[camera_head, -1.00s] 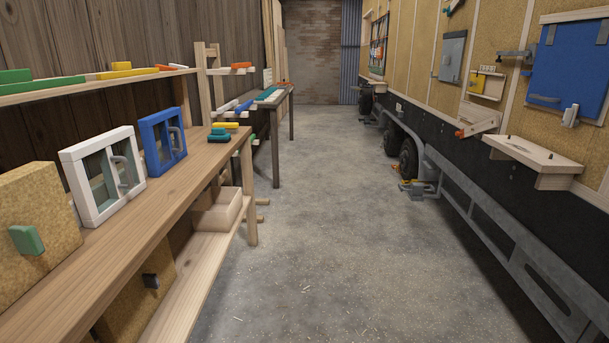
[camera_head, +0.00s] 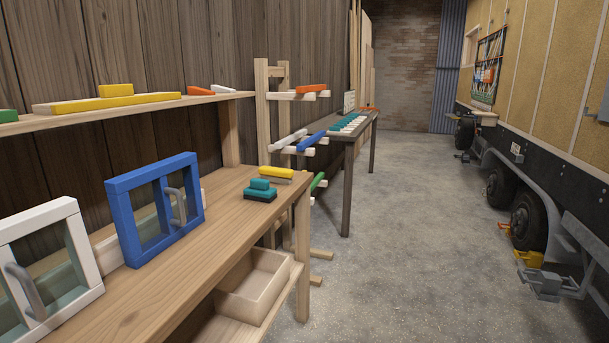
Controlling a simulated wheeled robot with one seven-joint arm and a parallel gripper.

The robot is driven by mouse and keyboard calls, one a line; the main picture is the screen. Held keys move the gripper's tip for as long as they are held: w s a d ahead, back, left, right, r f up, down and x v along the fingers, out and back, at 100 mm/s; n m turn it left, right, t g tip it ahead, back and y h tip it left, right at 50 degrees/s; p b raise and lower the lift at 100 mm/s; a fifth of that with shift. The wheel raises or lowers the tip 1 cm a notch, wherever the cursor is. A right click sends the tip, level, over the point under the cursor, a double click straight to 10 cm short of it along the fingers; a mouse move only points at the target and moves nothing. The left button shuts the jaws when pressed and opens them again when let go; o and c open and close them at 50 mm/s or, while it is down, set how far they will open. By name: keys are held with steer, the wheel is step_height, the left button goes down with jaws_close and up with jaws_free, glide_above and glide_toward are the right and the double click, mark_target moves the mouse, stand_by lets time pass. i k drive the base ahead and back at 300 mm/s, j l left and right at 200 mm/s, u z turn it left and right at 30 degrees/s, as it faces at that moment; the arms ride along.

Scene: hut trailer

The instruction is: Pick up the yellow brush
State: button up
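A yellow-topped block with a darker underside, which looks like the yellow brush (camera_head: 276,173), lies near the far end of the wooden workbench (camera_head: 170,285), close to its right corner. A teal stepped block with a dark base (camera_head: 261,191) lies just in front of it on the same bench top. A small gap or contact between the two cannot be told. My gripper is not in view.
Blue (camera_head: 155,210) and white (camera_head: 45,265) framed windows stand on the bench. A shelf (camera_head: 215,98) above holds yellow, orange and white pieces. A bin (camera_head: 255,283) sits below.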

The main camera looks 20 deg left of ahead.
mark_target(275, 174)
steer(key=i+u, duration=0.2)
steer(key=i, duration=0.4)
steer(key=i+u, duration=0.25)
steer(key=i, duration=0.35)
steer(key=i+l+u, duration=0.2)
steer(key=i, duration=0.4)
